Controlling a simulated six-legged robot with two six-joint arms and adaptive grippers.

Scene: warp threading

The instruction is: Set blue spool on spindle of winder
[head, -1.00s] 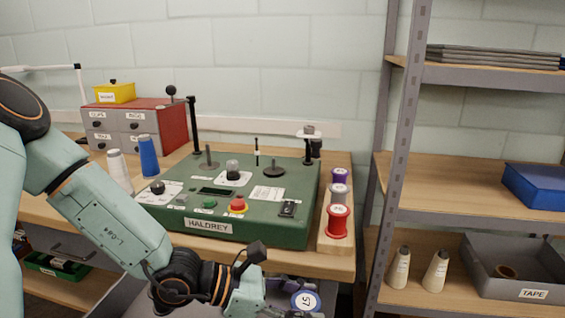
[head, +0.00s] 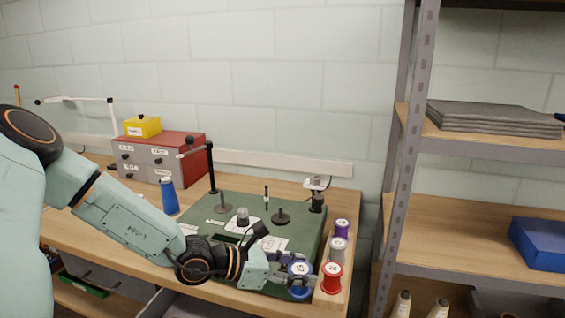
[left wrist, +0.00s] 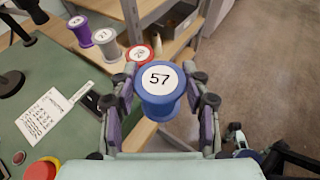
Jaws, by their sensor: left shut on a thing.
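The blue spool (head: 301,280) has a white top label, which reads 57 in the left wrist view (left wrist: 159,82). My left gripper (head: 298,284) is shut on it, with a finger on either side in the left wrist view (left wrist: 160,100). It holds the spool upright by the front right corner of the green winder (head: 318,235). I cannot tell which is the spindle. My arm hides the winder's front. My right gripper is out of view.
Purple (head: 342,230), grey (head: 338,250) and red (head: 332,277) spools stand in a row close right of the held spool. A thin black post (head: 211,168) rises behind the winder. A metal shelf (head: 407,150) bounds the right side.

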